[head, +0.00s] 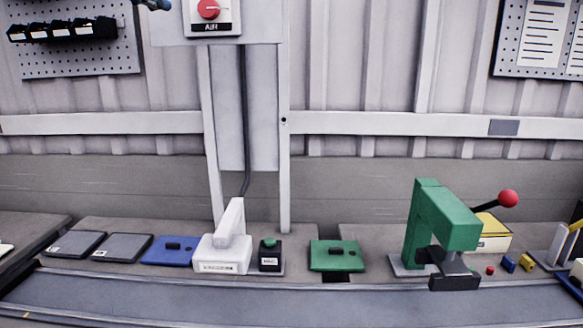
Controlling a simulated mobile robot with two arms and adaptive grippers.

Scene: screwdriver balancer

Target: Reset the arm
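Neither of my grippers shows in the head view, and no part of my arms can be made out with certainty. A green press (428,225) stands at the right of the bench. A lever with a red ball knob (508,198) sticks out behind it to the right. A dark block (455,278) sits at its front, low down.
A conveyor-like strip (300,306) runs along the front. Behind it lie two grey plates (121,247), a blue plate (170,250), a white fixture (224,248), a green-button box (270,256) and a green plate (336,255). A red AIR knob (208,9) is above.

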